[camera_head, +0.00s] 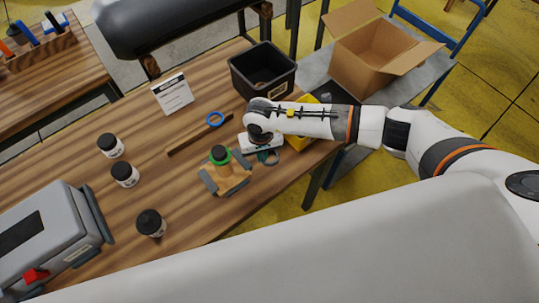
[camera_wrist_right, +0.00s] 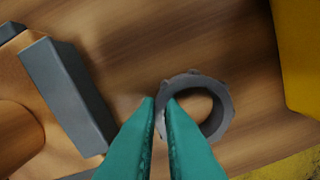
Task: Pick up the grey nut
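The grey nut (camera_wrist_right: 217,118) is a ring with small lugs. It lies over the wooden table near its front edge in the right wrist view. My right gripper (camera_wrist_right: 160,100) has its two teal fingers close together on either side of the ring's left wall, one finger inside the hole, and looks shut on it. I cannot tell whether the nut is clear of the wood. In the head view my right gripper (camera_head: 267,156) points down near the table's right end, and the nut is hard to make out there. My left gripper is out of view.
An orange-brown part with grey ends and a green ring (camera_head: 227,175) stands left of the gripper. A yellow object (camera_head: 300,137) is close on the right. A black bin (camera_head: 262,70), blue ring (camera_head: 215,119) and several black-capped jars (camera_head: 150,223) are on the table (camera_head: 110,190).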

